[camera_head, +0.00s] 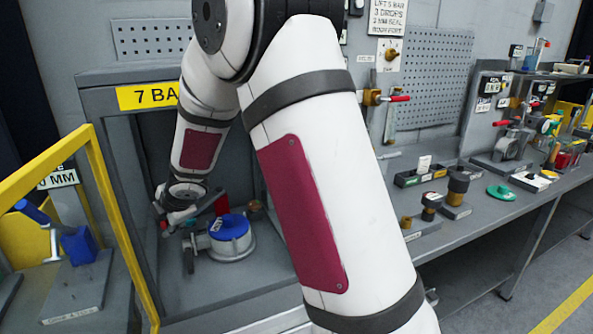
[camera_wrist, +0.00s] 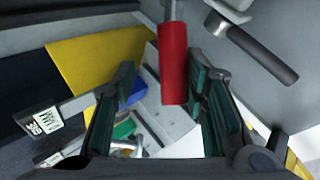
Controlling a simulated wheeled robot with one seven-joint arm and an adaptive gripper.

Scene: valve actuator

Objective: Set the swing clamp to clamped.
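A red handle (camera_wrist: 173,62), which looks like the swing clamp's lever, hangs down from the top of the wrist view. It also shows in the head view as a red piece (camera_head: 221,204) inside the grey bay, just behind a blue-topped round unit (camera_head: 231,228). My gripper (camera_wrist: 160,80) is open, with its two dark green-padded fingers on either side of the handle's lower end. The handle lies closer to the right finger; I cannot tell whether they touch. In the head view my gripper (camera_head: 180,213) is small and partly hidden. The clamp's pivot and arm are not clear.
A grey lever with a dark grip (camera_wrist: 262,52) is close to the right finger in the wrist view. A yellow rail (camera_head: 112,215) stands at the bay's left. The workbench (camera_head: 455,232) at right holds several fittings. My arm hides much of the bay.

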